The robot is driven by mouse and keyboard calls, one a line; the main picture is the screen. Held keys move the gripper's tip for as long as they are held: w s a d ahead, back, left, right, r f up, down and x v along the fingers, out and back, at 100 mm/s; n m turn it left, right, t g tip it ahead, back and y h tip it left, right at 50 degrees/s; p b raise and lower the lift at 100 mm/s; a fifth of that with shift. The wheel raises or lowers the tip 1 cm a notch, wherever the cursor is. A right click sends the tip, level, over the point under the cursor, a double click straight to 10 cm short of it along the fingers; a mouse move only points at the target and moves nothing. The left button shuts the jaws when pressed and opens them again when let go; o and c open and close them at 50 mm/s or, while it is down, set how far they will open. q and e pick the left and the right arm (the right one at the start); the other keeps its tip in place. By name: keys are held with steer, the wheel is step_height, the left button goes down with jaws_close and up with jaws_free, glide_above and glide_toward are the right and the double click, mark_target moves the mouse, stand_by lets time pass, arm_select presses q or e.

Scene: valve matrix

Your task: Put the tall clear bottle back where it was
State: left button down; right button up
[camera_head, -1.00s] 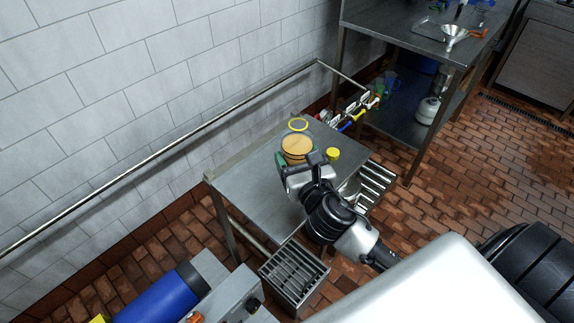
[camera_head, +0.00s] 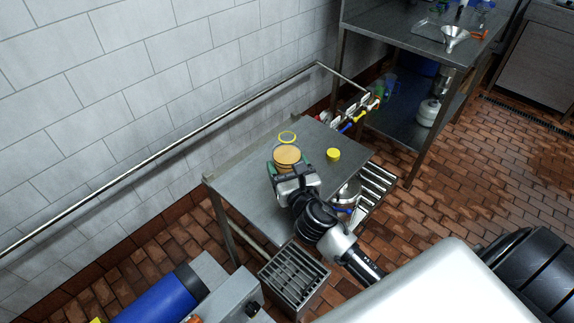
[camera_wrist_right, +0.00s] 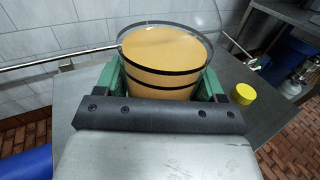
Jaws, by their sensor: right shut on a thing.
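My left gripper is out of view.
A yellow cap (camera_head: 333,154) lies on the table, right of the bottle. A row of coloured-handled valves (camera_head: 358,113) is beyond the table's far end. A wall rail (camera_head: 170,140) runs behind; the table's left part is clear.

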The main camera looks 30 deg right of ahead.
steer(key=o, duration=0.9)
steer(key=shift+r, duration=0.1)
steer(key=s, duration=0.3)
steer(key=s+a+b, duration=0.1)
steer(key=s, duration=0.3)
steer(key=s+b, duration=0.1)
steer(key=s, duration=0.3)
steer(key=shift+a, duration=0.25)
steer(key=shift+s, duration=0.5)
